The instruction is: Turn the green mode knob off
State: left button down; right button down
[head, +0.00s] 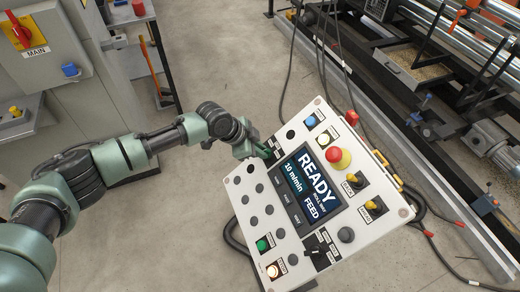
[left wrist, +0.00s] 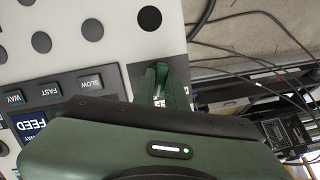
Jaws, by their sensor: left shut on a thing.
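The white control panel (head: 240,190) stands tilted in the middle of the head view, with a lit screen (head: 307,185) reading READY, 10 m/min and FEED. My left gripper (head: 264,151) is at the panel's upper left edge, shut on the green mode knob. The green knob (left wrist: 161,76) shows in the left wrist view on a dark plate with a partly covered label. Its lower part and the label are hidden by my gripper, so its exact setting cannot be read. My right gripper is in neither view.
A red emergency stop (head: 340,157), a blue button (head: 311,122), yellow-handled switches (head: 374,204) and a black selector (head: 316,246) sit on the same panel. Cables hang behind it. A grey cabinet (head: 60,80) stands left, machinery right. Concrete floor (head: 225,60) lies open between them.

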pick_arm(q)
jog(key=shift+n, duration=1.7)
jog(key=shift+g, duration=0.3)
jog(key=c, duration=1.4)
grip_release()
jog(key=shift+d, duration=0.1)
jog(key=shift+c, duration=0.2)
jog(key=b+v, duration=0.1)
jog(key=v, duration=0.6)
jog(key=shift+a+r, duration=0.25)
jog(key=shift+s, duration=0.1)
